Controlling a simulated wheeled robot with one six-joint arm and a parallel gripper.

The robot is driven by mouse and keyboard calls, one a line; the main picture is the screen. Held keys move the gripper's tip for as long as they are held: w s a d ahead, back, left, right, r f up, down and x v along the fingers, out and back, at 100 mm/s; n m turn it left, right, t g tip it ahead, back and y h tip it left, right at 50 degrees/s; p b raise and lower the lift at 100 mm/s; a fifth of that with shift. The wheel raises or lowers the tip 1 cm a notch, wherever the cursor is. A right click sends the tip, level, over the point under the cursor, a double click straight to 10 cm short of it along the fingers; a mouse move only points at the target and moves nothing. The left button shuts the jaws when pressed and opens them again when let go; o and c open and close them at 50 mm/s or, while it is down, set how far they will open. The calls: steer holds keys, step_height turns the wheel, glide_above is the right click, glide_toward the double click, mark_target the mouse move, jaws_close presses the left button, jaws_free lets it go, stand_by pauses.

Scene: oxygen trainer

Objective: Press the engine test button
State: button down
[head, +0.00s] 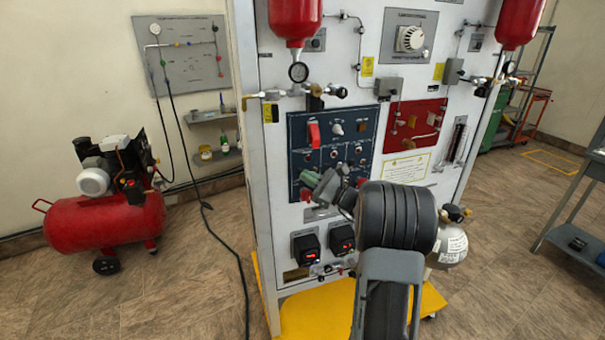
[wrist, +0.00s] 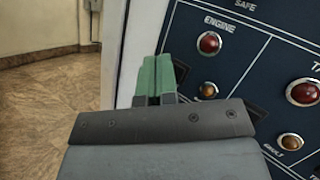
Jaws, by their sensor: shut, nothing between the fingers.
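The dark blue control panel (head: 345,122) is on the front of the white trainer cabinet. In the wrist view a round red lamp or button (wrist: 209,42) sits under the label ENGINE. A smaller amber button (wrist: 208,90) is below it; any label of its own is hidden. My gripper (head: 312,180) is in front of the panel's lower left part. Its green fingers (wrist: 157,70) are shut and empty, just left of the amber button in the wrist view. I cannot tell whether they touch the panel.
Another red round light (wrist: 303,93) and an amber button (wrist: 291,142) are to the right. A red switch cover (head: 314,134) stands out above. Two black digital displays (head: 306,248) are below. A red compressor (head: 105,220) stands on the floor at left.

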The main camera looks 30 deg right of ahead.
steer(key=shift+w+d, duration=0.1)
steer(key=shift+w, duration=0.5)
stand_by(0.7)
steer(key=shift+s, duration=0.1)
stand_by(0.4)
steer(key=shift+s, duration=0.7)
steer(key=shift+s+a+b, duration=0.25)
steer(key=shift+s, duration=1)
steer(key=shift+s+a+b, duration=0.2)
steer(key=shift+s, duration=1.05)
